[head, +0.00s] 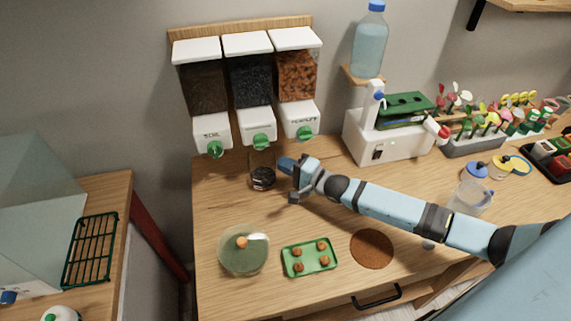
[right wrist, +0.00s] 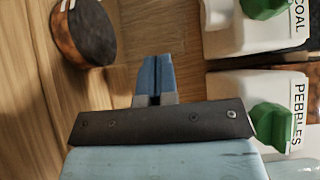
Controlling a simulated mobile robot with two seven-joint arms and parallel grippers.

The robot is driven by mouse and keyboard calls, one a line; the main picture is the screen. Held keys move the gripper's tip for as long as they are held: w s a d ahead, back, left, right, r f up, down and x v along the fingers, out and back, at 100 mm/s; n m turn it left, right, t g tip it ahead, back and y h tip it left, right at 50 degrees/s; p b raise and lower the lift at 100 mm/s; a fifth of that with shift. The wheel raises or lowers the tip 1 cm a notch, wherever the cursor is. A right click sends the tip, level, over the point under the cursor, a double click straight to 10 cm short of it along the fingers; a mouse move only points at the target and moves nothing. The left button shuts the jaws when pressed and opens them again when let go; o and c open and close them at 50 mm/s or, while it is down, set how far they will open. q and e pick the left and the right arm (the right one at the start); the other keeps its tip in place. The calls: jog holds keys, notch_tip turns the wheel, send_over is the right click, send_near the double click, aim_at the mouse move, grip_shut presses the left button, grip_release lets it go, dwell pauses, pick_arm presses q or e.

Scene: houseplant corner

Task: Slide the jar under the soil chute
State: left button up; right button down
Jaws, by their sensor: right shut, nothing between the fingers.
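The clear glass jar (head: 263,179) stands upright on the wooden table, below the middle chute (head: 260,140). It has a dark layer on top and an orange-brown layer beneath. The soil chute (head: 214,146), with a green knob and a SOIL label, hangs to the left of the jar. My right gripper (head: 285,164) is shut and empty, just right of the jar. In the right wrist view the shut fingers (right wrist: 155,75) show apart from the jar (right wrist: 85,30). My left gripper is not in view.
The pebbles chute (head: 303,130) hangs on the right. A glass bowl (head: 243,262), a green tray (head: 309,270) and a brown round mat (head: 372,249) lie toward the front. A white machine (head: 385,142) stands at the back right. The table left of the jar is clear.

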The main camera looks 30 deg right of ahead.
jog(key=w+a, duration=0.1)
jog(key=a, duration=0.6)
jog(key=w+a, duration=0.1)
jog(key=a, duration=0.3)
jog(key=shift+w, duration=0.35)
jog(key=shift+a, duration=0.25)
jog(key=shift+f, duration=0.1)
jog(key=shift+s+d, duration=0.1)
